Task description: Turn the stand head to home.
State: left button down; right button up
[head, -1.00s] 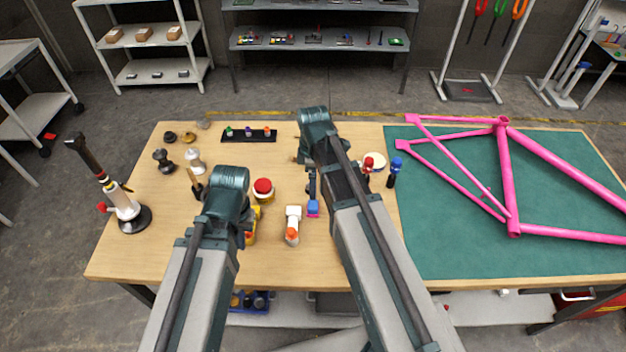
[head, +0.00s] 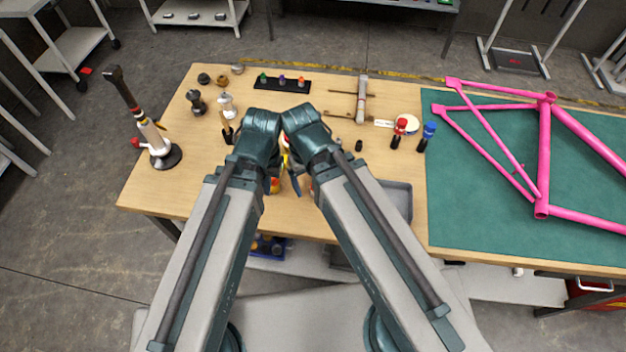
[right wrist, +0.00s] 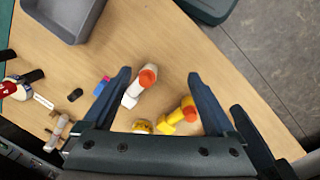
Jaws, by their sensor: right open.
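A stand-like device (head: 150,132) is on the left end of the table in the head view. It has a round black base, a pale body with a red knob, and a dark head on an arm tilted up and left. My left gripper (head: 272,168) is near the table middle, well right of the device; its fingers are mostly hidden by my own arm. My right gripper (right wrist: 159,73) is open and empty in the right wrist view. A white bottle with an orange top (right wrist: 140,86) and a yellow one (right wrist: 180,115) show between its fingers.
A grey tray (head: 398,197) lies at the front edge. A pink bicycle frame (head: 542,150) rests on a green mat (head: 475,215) at right. Small pots are near the device.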

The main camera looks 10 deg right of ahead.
aim_at(158, 147)
jog(key=j+z, duration=0.15)
jog(key=j, duration=0.4)
jog(key=j+z, duration=0.1)
jog(key=j, duration=0.4)
jog(key=k+j+z, duration=0.15)
jog(key=j, duration=0.35)
jog(key=j+z, duration=0.1)
jog(key=j, duration=0.45)
jog(key=k+j+z, duration=0.15)
jog(key=j, duration=0.35)
jog(key=k+j+z, duration=0.15)
jog(key=j, duration=0.35)
jog(key=k+j+z, duration=0.1)
jog(key=j, duration=0.35)
jog(key=k+j+z, duration=0.15)
jog(key=j, duration=0.35)
jog(key=k, duration=0.05)
